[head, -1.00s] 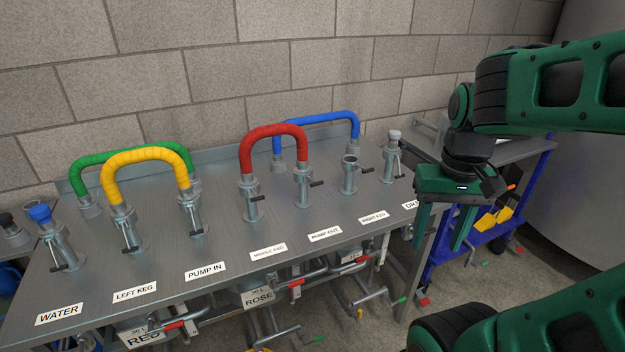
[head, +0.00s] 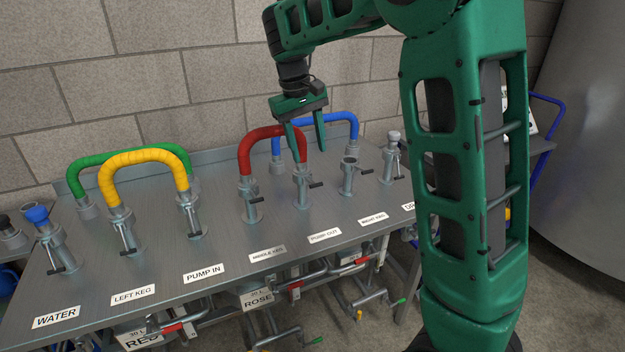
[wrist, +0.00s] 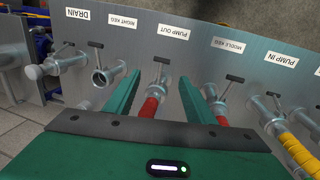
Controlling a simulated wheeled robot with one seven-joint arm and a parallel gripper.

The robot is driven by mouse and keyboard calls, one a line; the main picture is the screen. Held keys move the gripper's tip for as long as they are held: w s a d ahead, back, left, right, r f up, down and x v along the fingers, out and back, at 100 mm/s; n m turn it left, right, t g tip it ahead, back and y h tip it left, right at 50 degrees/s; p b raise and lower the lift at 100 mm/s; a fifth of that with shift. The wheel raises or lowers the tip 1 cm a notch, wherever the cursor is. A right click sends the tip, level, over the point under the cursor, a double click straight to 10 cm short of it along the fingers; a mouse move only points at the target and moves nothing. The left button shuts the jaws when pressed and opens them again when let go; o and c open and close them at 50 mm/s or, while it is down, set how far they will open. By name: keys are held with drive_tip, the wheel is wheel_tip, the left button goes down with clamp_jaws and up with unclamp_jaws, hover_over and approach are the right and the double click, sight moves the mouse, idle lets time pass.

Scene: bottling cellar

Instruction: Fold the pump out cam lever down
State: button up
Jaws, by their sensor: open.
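The pump out port (head: 302,193) is a grey metal coupling on the bench, with the right end of the red hose (head: 262,132) on it. Its dark cam lever (head: 315,184) sticks out to the side rather than lying along the coupling. In the wrist view the lever (wrist: 161,60) shows as a T-shaped bar beside the PUMP OUT label. My gripper (head: 311,156) is open and empty above the port, pointing down. In the wrist view its fingers (wrist: 160,77) appear on either side of the coupling and red hose; whether they touch anything cannot be told.
The yellow hose (head: 145,157), green hose (head: 95,160) and blue hose (head: 330,118) arch over the bench to the left and behind. The uncapped right keg port (head: 347,180) and capped drain port (head: 390,160) stand close to the right. The bench front strip is clear.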

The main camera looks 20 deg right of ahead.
sight(315, 183)
drive_tip(key=f, duration=0.3)
drive_tip(key=d+f, duration=0.1)
drive_tip(key=f, duration=0.3)
drive_tip(key=d+f, duration=0.1)
drive_tip(key=f, duration=0.2)
drive_tip(key=shift+f, duration=0.25)
clamp_jaws()
